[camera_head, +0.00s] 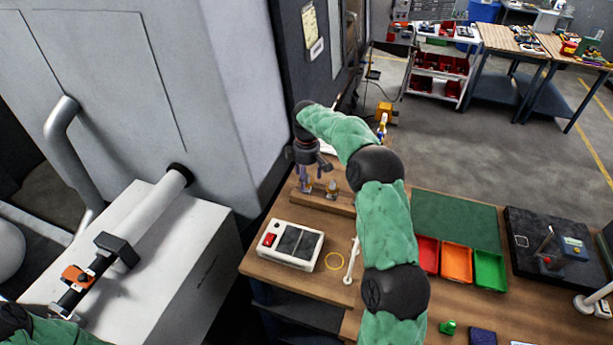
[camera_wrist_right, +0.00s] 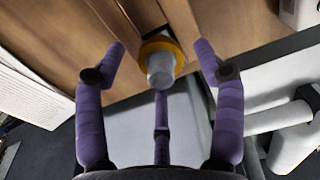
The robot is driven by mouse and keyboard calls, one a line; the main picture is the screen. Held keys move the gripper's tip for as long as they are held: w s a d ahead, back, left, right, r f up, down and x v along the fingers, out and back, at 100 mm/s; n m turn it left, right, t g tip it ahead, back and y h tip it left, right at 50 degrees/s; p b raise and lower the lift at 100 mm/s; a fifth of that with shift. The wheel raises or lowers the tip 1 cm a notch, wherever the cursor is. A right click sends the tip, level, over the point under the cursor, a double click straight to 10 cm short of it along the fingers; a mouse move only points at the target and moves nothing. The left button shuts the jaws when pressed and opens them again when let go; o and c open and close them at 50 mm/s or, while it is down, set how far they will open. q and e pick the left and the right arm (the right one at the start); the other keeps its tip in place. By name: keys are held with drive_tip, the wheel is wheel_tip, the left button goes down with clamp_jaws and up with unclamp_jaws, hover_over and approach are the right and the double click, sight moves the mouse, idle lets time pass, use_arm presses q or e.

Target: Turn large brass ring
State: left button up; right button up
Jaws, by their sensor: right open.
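My right gripper (camera_head: 313,176) is open above a wooden stand (camera_head: 337,204) at the back left of the bench, pointing down. Small brass-and-grey workpieces stand on it; one (camera_head: 332,187) shows just right of the gripper, another is partly hidden beneath the fingers. In the right wrist view the purple fingers (camera_wrist_right: 161,60) are spread around a grey cylinder (camera_wrist_right: 160,70) with a brass ring (camera_wrist_right: 178,54) about its base. I cannot tell whether they touch it. My left gripper is not in view; only a bit of that arm shows at bottom left.
Red (camera_head: 428,254), orange (camera_head: 456,262) and green (camera_head: 490,269) trays sit right of my arm. A large grey machine (camera_head: 210,80) stands left.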

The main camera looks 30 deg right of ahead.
drive_tip(key=shift+s+f, duration=0.1)
drive_tip(key=shift+f, duration=0.35)
drive_tip(key=c, duration=1.2)
drive_tip(key=shift+o, duration=0.2)
drive_tip(key=m, duration=0.4)
drive_tip(key=shift+m, duration=0.3)
drive_tip(key=shift+m+b, duration=0.35)
drive_tip(key=shift+m, duration=1.15)
drive_tip(key=shift+r, duration=0.1)
